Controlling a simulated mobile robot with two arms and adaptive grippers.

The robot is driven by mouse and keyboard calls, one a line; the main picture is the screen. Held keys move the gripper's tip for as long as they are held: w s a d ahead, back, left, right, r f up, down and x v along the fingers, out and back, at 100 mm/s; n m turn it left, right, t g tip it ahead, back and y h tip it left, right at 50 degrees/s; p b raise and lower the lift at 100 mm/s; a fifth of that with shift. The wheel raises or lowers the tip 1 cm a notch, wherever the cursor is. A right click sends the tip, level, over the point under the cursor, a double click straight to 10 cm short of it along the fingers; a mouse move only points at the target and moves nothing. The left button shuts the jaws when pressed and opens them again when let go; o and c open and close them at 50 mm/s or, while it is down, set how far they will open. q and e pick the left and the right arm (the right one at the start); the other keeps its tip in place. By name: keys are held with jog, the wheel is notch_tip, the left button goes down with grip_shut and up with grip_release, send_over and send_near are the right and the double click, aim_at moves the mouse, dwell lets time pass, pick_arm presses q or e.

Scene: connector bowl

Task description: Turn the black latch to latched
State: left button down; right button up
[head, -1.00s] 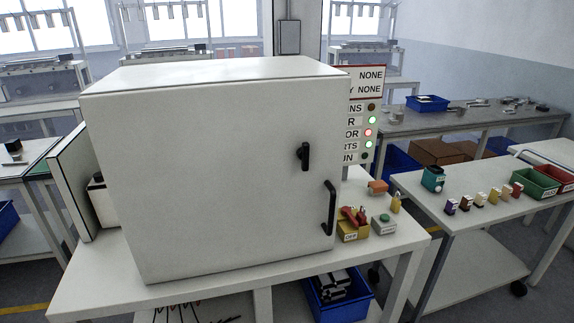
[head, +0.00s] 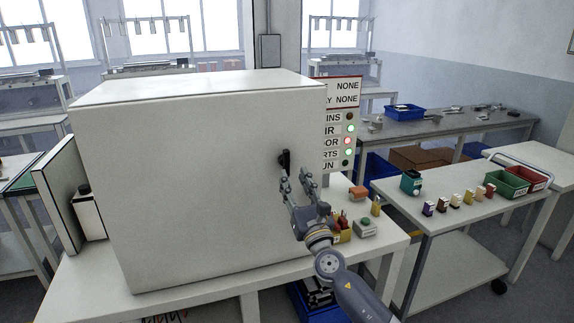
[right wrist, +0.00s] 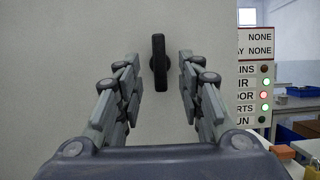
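The black latch (head: 285,160) is on the front face of a large white box (head: 200,190), near its right edge. It stands about upright. In the right wrist view the latch (right wrist: 159,62) is centred ahead, between and beyond the fingertips. My right gripper (head: 293,177) is open and empty, just below and in front of the latch in the head view. Its two fingers (right wrist: 159,75) point at the door with a gap either side of the latch, and I cannot tell whether they touch it. The door handle is hidden behind my right gripper. My left gripper is not in view.
A status panel (head: 340,125) with lit lamps stands right of the box. A green-button box (head: 366,228) and a yellow box (head: 342,236) sit on the table right of the box. A side table (head: 450,225) holds several small connectors and bins.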

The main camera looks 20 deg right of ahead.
aim_at(287, 164)
jog(key=x, duration=0.6)
jog(key=shift+f, duration=0.1)
jog(key=c, duration=0.8)
